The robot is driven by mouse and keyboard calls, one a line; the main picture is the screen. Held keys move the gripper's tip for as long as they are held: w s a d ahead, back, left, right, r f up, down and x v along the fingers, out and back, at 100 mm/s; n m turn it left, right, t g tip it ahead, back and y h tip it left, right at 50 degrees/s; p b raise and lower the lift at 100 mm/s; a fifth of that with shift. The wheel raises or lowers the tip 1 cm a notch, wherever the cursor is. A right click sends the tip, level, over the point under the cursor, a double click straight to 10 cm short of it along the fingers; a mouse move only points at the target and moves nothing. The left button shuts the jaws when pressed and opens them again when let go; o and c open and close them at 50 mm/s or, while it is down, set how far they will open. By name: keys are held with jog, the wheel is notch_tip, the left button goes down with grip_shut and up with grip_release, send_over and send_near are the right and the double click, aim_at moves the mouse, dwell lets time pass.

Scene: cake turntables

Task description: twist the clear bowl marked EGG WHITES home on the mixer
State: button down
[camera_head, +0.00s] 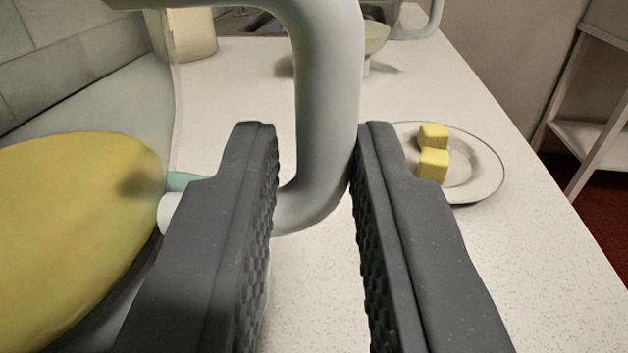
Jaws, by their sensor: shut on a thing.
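A thick grey-green handle (327,110) runs down between the two fingers of my gripper (317,130) and curves left at its lower end. My gripper is shut on this handle, with the right finger against it. The handle's lower end reaches toward a clear-walled bowl (172,95) at the left, which is cut off by the frame. A large yellow mass (70,230) shows through or inside it. No EGG WHITES marking is visible, and the mixer cannot be made out.
A plate (485,170) with two yellow cubes (433,165) lies right of my gripper on the speckled white counter (440,80). Another handled vessel (425,25) and a cream container (192,32) stand at the back. A white shelf (590,140) stands beyond the counter's right edge.

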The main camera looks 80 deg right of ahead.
jog(key=shift+a+f, duration=0.1)
jog(key=shift+a, duration=0.05)
jog(key=shift+a+m+g+p, duration=0.3)
jog(key=shift+m+g, duration=0.1)
jog(key=shift+g, duration=0.2)
jog(key=shift+w, duration=0.1)
jog(key=shift+a+m+g+p, duration=0.3)
jog(key=shift+a+g+p, duration=0.05)
jog(key=shift+g, duration=0.15)
jog(key=c, duration=1.3)
grip_release()
jog(key=shift+o, duration=0.2)
